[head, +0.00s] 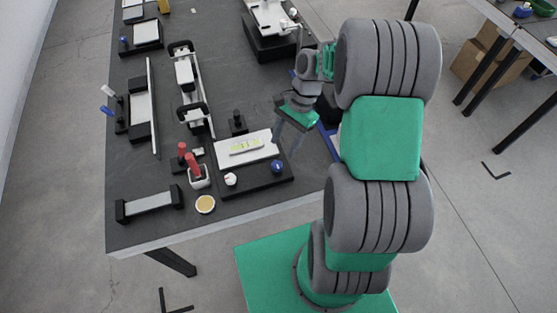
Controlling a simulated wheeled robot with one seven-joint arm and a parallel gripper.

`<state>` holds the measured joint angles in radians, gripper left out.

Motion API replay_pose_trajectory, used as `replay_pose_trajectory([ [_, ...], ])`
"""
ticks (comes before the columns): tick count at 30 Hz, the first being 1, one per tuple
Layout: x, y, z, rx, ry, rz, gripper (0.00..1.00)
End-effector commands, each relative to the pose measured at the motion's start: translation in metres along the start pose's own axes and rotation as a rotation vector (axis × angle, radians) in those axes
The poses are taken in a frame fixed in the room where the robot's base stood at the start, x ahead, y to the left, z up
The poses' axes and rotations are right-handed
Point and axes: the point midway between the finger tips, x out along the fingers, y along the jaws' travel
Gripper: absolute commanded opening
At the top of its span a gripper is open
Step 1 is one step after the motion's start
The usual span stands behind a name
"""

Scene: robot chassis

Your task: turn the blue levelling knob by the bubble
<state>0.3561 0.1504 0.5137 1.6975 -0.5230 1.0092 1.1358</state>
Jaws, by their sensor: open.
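The blue levelling knob (277,166) stands on the front right of a black base plate (255,189) near the table's front. The bubble level (246,145), with a yellow-green vial, lies on the white plate (226,159) of that base, left of and behind the knob. A white knob (231,179) with a dark red mark sits at the base's front left. My gripper (290,145) points down at the right end of the white plate, just behind and right of the blue knob. Its fingers are apart with nothing seen between them. Whether a finger touches the knob cannot be told.
Red-topped handles (192,163) and a round tan disc (205,204) stand left of the base. A small black post (238,122) rises behind it. A long rail fixture (190,88) lies farther left. My arm covers the table's right side. The table's front strip is mostly clear.

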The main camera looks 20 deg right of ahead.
Motion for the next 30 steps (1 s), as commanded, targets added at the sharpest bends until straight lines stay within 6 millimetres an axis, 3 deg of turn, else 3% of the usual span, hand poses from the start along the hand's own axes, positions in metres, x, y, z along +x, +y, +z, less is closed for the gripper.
replay_pose_trajectory([
  [5,0.014,0.001,0.001,0.048,-0.003,0.003,0.54],
  [15,0.072,0.001,0.001,0.045,0.000,0.003,0.54],
  [24,0.078,0.000,0.000,0.044,0.003,0.000,0.54],
  [30,0.078,0.001,0.000,0.043,0.002,0.000,0.38],
])
